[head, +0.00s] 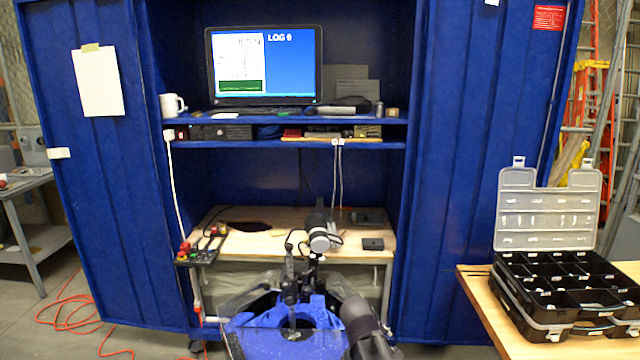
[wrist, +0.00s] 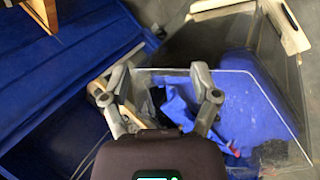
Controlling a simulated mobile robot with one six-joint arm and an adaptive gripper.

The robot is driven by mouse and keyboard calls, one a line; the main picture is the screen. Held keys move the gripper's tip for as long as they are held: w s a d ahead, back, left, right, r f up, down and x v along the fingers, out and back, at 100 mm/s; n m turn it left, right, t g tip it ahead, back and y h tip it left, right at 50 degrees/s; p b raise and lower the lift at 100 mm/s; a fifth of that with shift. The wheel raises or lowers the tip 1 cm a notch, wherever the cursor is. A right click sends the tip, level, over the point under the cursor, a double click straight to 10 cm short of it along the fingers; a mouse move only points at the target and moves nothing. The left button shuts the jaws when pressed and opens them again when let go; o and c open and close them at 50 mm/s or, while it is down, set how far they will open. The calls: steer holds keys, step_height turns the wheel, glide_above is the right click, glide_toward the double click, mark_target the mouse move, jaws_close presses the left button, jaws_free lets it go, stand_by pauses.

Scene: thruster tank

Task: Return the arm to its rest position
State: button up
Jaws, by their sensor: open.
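My arm (head: 320,238) shows in the lower middle of the head view, bent over a clear-walled tank (head: 240,300). In the wrist view my gripper (wrist: 159,75) has its two fingers spread well apart, with nothing between them. The clear tank wall (wrist: 262,85) and blue material (wrist: 245,100) inside the tank show beyond and to the right of the fingers. In the head view the gripper is small and dark against the tank, so its exact gap to the tank cannot be told.
A wooden workbench (head: 270,243) stands behind the tank inside a blue cabinet. A shelf above it holds a monitor (head: 264,65) and a white mug (head: 172,105). An open black organizer case (head: 558,290) sits on a table at right. An orange cable (head: 70,315) lies on the floor at left.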

steer(key=s+d+m+g+y+p, duration=0.1)
steer(key=s+m+g+y, duration=0.2)
steer(key=s+m, duration=0.4)
steer(key=s+y, duration=0.1)
steer(key=s, duration=0.3)
steer(key=shift+s+f+m+g+y+p, duration=0.3)
steer(key=shift+s+g+y+p, duration=0.05)
steer(key=shift+s+g+y, duration=0.05)
steer(key=shift+d, duration=0.1)
stand_by(2.1)
